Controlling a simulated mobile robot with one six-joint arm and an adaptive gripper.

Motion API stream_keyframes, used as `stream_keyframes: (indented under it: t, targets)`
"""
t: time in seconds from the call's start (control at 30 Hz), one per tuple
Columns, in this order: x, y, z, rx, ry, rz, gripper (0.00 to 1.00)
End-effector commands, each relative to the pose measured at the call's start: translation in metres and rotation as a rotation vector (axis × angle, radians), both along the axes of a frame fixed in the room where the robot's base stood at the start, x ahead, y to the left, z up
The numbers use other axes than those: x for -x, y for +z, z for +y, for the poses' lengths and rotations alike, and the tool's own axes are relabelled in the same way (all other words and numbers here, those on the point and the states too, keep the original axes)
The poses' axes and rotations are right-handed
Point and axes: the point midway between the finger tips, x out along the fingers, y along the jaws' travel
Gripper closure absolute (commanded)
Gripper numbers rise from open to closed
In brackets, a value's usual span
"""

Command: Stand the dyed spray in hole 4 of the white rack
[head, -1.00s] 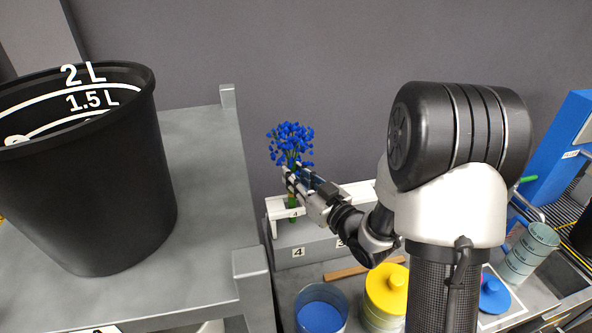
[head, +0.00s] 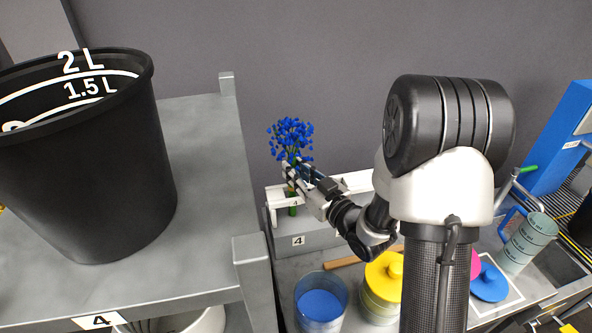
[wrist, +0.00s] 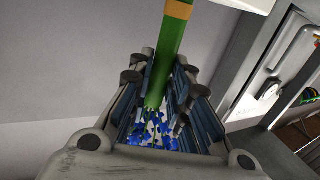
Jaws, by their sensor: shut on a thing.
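The dyed spray is a bunch of small blue flowers (head: 291,134) on green stems. It stands upright at the left end of the white rack (head: 358,181). My gripper (head: 294,174) is shut on the stems just below the blooms. Green stem shows below my gripper, down to the rack's left end by a small 4 mark. I cannot tell whether the stem is in the hole or in front of it. In the wrist view the green stem (wrist: 170,52) runs between my fingers, with blue blooms (wrist: 152,134) beyond.
A grey block with a 4 label (head: 298,241) is under the rack. A black bucket (head: 85,165) stands on the grey shelf (head: 205,150) at left. A blue-filled glass (head: 321,303) and a yellow-lidded jar (head: 384,280) stand in front of the rack.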

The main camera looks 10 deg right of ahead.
Motion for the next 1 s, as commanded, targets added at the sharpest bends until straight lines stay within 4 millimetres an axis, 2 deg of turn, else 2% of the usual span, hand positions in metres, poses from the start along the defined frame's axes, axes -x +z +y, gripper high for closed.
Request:
stream_keyframes:
  t: [0.4, 0.43, 0.5, 0.77, 1.0]
  targets:
    - [-0.0001, -0.0035, -0.0001, 0.001, 0.0, 0.0, 1.0]
    - [-0.0001, -0.0035, -0.0001, 0.001, 0.0, 0.0, 0.81]
    - [0.0, -0.0036, -0.0001, 0.001, 0.0, 0.0, 0.76]
    - [0.0, -0.0036, 0.0, 0.0, 0.0, 0.0, 0.59]
    - [0.0001, -0.004, 0.0001, 0.0, 0.0, 0.001, 0.59]
